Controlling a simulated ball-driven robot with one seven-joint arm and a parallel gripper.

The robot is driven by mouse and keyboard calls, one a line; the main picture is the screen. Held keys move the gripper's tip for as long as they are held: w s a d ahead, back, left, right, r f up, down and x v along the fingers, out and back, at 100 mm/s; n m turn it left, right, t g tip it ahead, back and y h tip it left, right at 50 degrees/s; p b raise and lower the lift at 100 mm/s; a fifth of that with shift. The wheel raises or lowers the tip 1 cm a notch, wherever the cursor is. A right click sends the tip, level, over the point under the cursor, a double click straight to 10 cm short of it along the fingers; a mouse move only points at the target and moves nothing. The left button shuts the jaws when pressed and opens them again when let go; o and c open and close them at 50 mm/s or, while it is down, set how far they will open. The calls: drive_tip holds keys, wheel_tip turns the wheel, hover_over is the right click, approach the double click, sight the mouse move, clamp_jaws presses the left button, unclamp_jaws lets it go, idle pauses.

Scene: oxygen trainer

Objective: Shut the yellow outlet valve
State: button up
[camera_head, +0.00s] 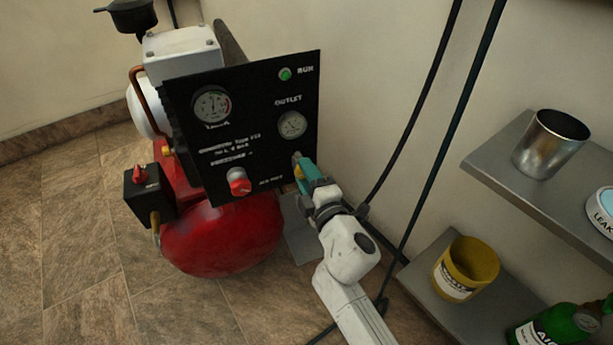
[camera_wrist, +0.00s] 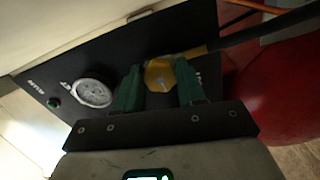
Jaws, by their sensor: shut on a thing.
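The yellow outlet valve (camera_wrist: 159,74) sits on the black panel, between the two green fingers of my gripper (camera_wrist: 159,92) in the wrist view. The fingers are shut on its handle.
A red knob (camera_head: 239,186) is left of the valve on the panel. The red tank (camera_head: 222,240) is below. Black hoses (camera_head: 425,110) hang at the right. A shelf holds a metal cup (camera_head: 550,145), and a lower one holds a yellow cup (camera_head: 464,268) and green bottle (camera_head: 560,326).

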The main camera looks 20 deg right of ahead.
drive_tip(key=shift+a+f+m+b, duration=0.15)
drive_tip(key=shift+m+b, duration=2.15)
drive_tip(key=shift+m, duration=2.5)
drive_tip(key=shift+d+f+m+b, duration=0.1)
drive_tip(key=shift+f+m+b, duration=0.15)
drive_tip(key=shift+m+b, duration=3.3)
drive_tip(key=m+p, duration=0.2)
drive_tip(key=shift+m, duration=0.35)
drive_tip(key=o, duration=1.1)
drive_tip(key=shift+a+r, duration=0.1)
drive_tip(key=shift+r, duration=0.05)
drive_tip(key=shift+c, duration=0.2)
drive_tip(key=shift+p, duration=0.3)
drive_tip(key=s+p, duration=0.2)
drive_tip(key=s, duration=0.9)
